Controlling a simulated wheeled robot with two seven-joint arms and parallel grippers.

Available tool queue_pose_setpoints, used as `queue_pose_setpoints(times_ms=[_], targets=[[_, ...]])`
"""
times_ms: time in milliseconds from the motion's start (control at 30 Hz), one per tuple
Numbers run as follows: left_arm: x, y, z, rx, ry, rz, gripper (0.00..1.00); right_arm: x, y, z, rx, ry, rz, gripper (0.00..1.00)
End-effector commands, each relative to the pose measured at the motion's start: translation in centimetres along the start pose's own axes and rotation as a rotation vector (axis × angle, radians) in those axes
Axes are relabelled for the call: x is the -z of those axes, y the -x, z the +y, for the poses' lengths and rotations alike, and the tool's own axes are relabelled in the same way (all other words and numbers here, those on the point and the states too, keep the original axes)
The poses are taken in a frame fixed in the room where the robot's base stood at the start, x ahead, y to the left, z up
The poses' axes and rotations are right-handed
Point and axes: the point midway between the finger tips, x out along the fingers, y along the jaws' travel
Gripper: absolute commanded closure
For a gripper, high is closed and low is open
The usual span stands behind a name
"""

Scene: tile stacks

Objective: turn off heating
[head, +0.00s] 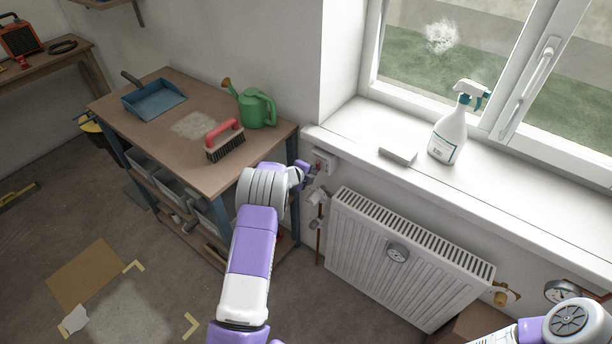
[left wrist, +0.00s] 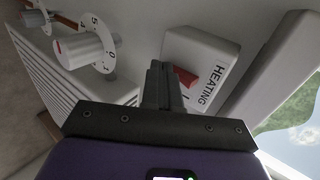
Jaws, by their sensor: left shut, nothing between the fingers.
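A white box marked HEATING (left wrist: 205,65) with a red rocker switch (left wrist: 185,76) shows in the left wrist view. In the head view the heating box (head: 325,160) is on the wall under the sill, left of the radiator. My left gripper (left wrist: 158,68) is shut and empty, its fingertips at the box beside the red rocker. I cannot tell whether they touch it. In the head view my left gripper (head: 308,172) is small and partly hidden by its wrist. The rocker's position is unclear, partly covered by the fingers. My right gripper is out of view.
A numbered white dial knob (left wrist: 85,50) sits beside the box, above the radiator (head: 390,262). A workbench (head: 185,165) with a watering can (head: 257,108) and brush (head: 226,140) stands left. A spray bottle (head: 448,135) stands on the windowsill (head: 480,180).

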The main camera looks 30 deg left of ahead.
Motion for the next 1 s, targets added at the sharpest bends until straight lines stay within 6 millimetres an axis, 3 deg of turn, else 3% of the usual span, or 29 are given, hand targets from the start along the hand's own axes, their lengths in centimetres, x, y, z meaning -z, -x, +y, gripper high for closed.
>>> queue_pose_setpoints(times_ms=[500, 1000], targets=[[0.1, 1.0, -1.9, 0.007, -0.001, 0.002, 1.0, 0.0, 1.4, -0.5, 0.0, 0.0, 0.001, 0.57], [0.4, 1.4, -1.7, 0.005, -0.002, 0.006, 1.0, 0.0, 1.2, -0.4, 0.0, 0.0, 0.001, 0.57]])
